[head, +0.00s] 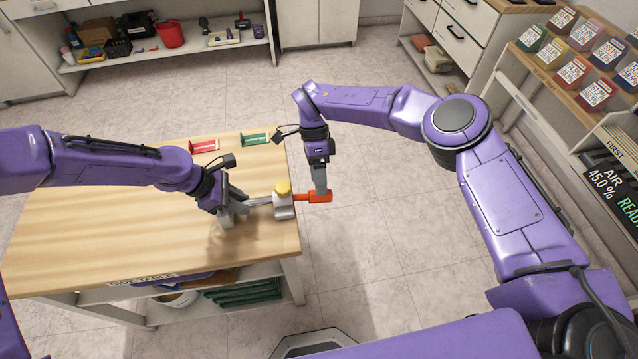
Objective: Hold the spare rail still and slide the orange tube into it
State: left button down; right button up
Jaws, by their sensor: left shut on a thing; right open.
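The spare rail appears to be the grey piece (283,211) with a yellow top, at the right edge of the wooden table. My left gripper (240,207) is to its left, shut on the spare rail's grey bar end; the contact is small and partly hidden. The orange tube (319,197) lies to the right of the rail, past the table edge. Its thin end meets the grey piece; how far it is inside cannot be told. My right gripper (320,190) points down at the tube's thick end, with its fingers open there.
The wooden table (130,230) has a bare left and front area. A red tray (204,146) and a green tray (255,139) lie at its back. Shelves with coloured containers (574,70) stand at the right. The tiled floor right of the table is clear.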

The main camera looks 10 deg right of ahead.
pick_arm(q)
jog(key=shift+f, duration=0.1)
pick_arm(e)
jog(key=shift+v, duration=1.4)
jog(key=shift+r, duration=0.1)
jog(key=v, duration=0.7)
jog(key=shift+r, duration=0.15)
jog(key=shift+a, duration=0.1)
pick_arm(q)
jog(key=c, duration=1)
grip_release()
jog(key=shift+o, duration=0.9)
jog(key=v, duration=1.2)
pick_arm(e)
jog(key=shift+w, duration=0.15)
